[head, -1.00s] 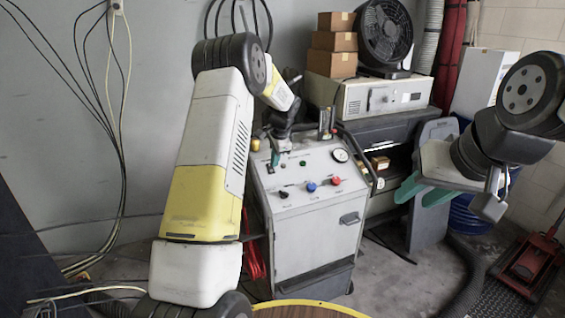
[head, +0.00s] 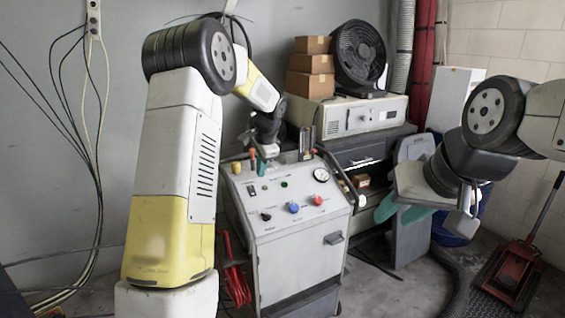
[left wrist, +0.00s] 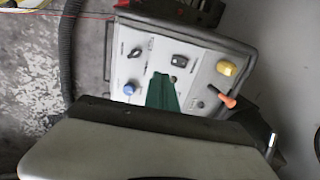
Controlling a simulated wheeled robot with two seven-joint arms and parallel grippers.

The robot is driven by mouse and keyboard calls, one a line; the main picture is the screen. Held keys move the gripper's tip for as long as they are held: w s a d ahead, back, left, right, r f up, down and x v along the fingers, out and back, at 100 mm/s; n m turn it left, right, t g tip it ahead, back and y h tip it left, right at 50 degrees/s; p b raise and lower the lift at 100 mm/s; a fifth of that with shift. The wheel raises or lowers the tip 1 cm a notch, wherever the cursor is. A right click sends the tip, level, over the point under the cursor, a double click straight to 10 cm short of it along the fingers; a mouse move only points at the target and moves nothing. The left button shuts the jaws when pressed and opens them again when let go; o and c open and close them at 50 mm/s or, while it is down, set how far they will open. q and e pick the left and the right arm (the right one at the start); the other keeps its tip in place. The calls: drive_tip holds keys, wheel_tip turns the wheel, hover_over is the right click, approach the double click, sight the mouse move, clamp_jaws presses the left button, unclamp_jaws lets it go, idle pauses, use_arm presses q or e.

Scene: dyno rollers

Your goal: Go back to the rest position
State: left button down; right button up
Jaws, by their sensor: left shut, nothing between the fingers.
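My left gripper (head: 262,164) is shut and empty, with its teal fingertips at the back left of the grey control cart's top panel (head: 290,222). In the left wrist view the shut green fingers (left wrist: 162,92) show in front of the panel, between a blue knob (left wrist: 129,89) and an orange-handled lever (left wrist: 228,101). I cannot tell whether the fingertips touch the panel. My right gripper (head: 402,211) is to the right of the cart, its teal fingers apart with nothing seen between them.
Small boxes (head: 311,64) and a black fan (head: 358,54) stand on a grey unit (head: 362,115) behind the cart. A blue bin (head: 452,226) and a red floor jack (head: 510,275) are at the right. Cables (head: 95,150) hang on the left wall.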

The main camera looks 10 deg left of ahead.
use_arm(q)
drive_tip(key=s+r+n+t+h, duration=0.1)
drive_tip(key=s+r+n, duration=0.2)
drive_tip(key=s+r, duration=0.5)
drive_tip(key=s+r+n+h, duration=0.1)
drive_tip(key=s+r+n, duration=0.3)
drive_tip(key=s, duration=0.9)
drive_tip(key=s+d+n+t+h, duration=0.1)
drive_tip(key=s+d+n+h, duration=0.1)
drive_tip(key=s, duration=1.4)
drive_tip(key=shift+s+d+f+n+t, duration=0.25)
drive_tip(key=shift+d+n+t, duration=0.15)
drive_tip(key=shift+d+n, duration=0.25)
drive_tip(key=shift+r, duration=0.1)
